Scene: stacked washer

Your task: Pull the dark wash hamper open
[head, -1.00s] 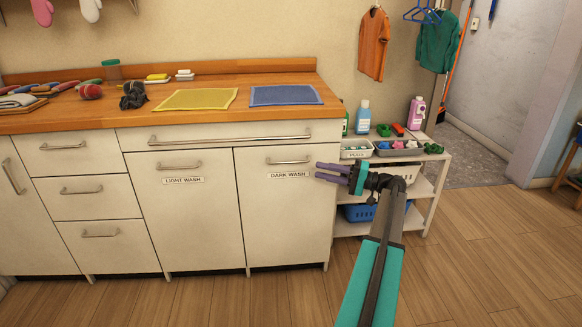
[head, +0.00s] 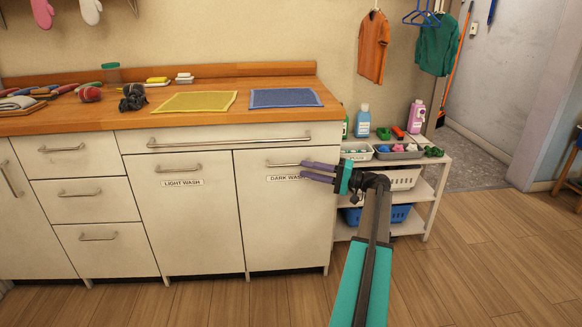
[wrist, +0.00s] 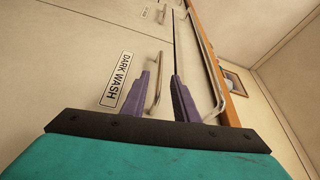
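The dark wash hamper front (head: 285,220) is a closed cream panel with a "DARK WASH" label, partly covered by my fingers in the head view. Its metal bar handle (head: 281,164) runs level near the top of the panel. My gripper (head: 303,170) is at the right end of this handle, with its two purple fingers apart. In the wrist view, the handle (wrist: 157,85) shows between the open fingers (wrist: 164,75), nearer the left finger. I cannot tell whether a finger touches it. The label (wrist: 117,80) is left of the fingers there.
The light wash front (head: 185,225) is shut on the left. A wide drawer handle (head: 230,142) runs above both fronts. A white shelf cart (head: 433,195) with trays and bottles stands close on the right. The wooden floor in front is clear.

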